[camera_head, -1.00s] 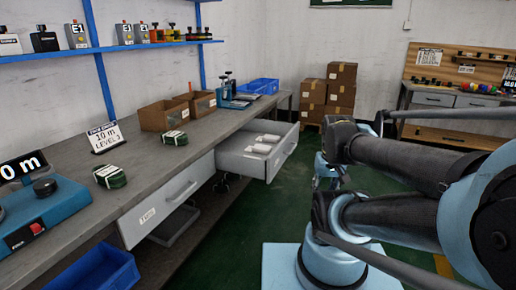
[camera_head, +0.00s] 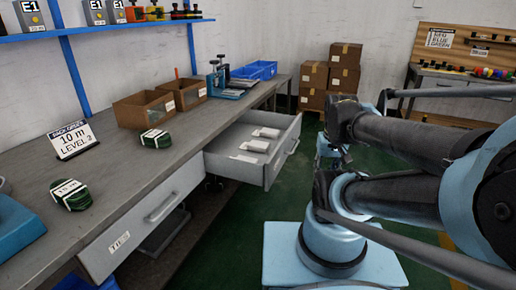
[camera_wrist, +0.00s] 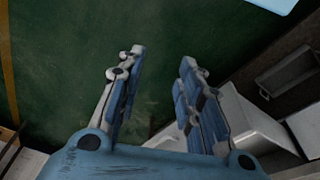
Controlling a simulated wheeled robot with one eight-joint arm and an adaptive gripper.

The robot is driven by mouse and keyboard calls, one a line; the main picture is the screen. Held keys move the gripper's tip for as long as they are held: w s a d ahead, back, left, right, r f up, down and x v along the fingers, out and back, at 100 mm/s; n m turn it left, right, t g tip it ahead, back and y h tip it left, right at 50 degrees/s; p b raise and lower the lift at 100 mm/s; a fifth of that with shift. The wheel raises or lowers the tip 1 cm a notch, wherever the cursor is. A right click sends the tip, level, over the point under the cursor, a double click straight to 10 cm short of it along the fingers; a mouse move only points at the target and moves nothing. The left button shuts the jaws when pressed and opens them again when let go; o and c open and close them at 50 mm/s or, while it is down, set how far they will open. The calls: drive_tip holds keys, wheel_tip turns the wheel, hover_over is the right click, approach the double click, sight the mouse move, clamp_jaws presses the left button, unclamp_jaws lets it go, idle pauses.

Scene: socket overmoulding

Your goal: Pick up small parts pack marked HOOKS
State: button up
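Small white packs (camera_head: 256,145) lie in the open drawer (camera_head: 275,172) under the bench. Their markings are too small to read, so I cannot tell which one says HOOKS. My gripper (camera_wrist: 162,55) is open and empty in the wrist view, its two blue fingers spread apart above the green floor. Part of the pale drawer (camera_wrist: 250,125) shows right of and behind the right finger in that view; no pack can be made out there. In the head view my gripper is mostly hidden by my arm, to the right of the drawer.
The grey bench (camera_head: 180,125) carries two cardboard bins (camera_head: 143,110), dark green bundles (camera_head: 156,139), a sign (camera_head: 73,140) and a blue bin (camera_head: 245,73). Stacked cartons (camera_head: 329,75) stand at the back. A shut drawer (camera_head: 140,225) is nearer. Green floor is clear beyond the open drawer.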

drive_tip(key=shift+o, duration=1)
drive_tip(key=o, duration=0.5)
drive_tip(key=shift+s+r, duration=0.25)
drive_tip(key=shift+s, duration=0.05)
drive_tip(key=shift+c, duration=0.2)
drive_tip(key=o, duration=0.5)
drive_tip(key=shift+w+a+r, duration=0.1)
drive_tip(key=shift+a+r, duration=0.05)
drive_tip(key=shift+r, duration=0.2)
drive_tip(key=w+a+r+m+y, duration=0.1)
drive_tip(key=w+a+r+m, duration=0.2)
drive_tip(key=w+r+m, duration=0.2)
drive_tip(key=w, duration=0.3)
drive_tip(key=shift+m, duration=0.3)
drive_tip(key=m+y, duration=0.3)
drive_tip(key=m, duration=1.4)
hover_over(258, 144)
drive_tip(key=s+d, duration=0.2)
drive_tip(key=d, duration=0.5)
drive_tip(key=f, duration=0.2)
drive_tip(key=shift+g, duration=0.3)
drive_tip(key=x, duration=1.6)
drive_tip(key=shift+a+f, duration=0.25)
drive_tip(key=shift+a, duration=0.25)
drive_tip(key=shift+f, duration=0.1)
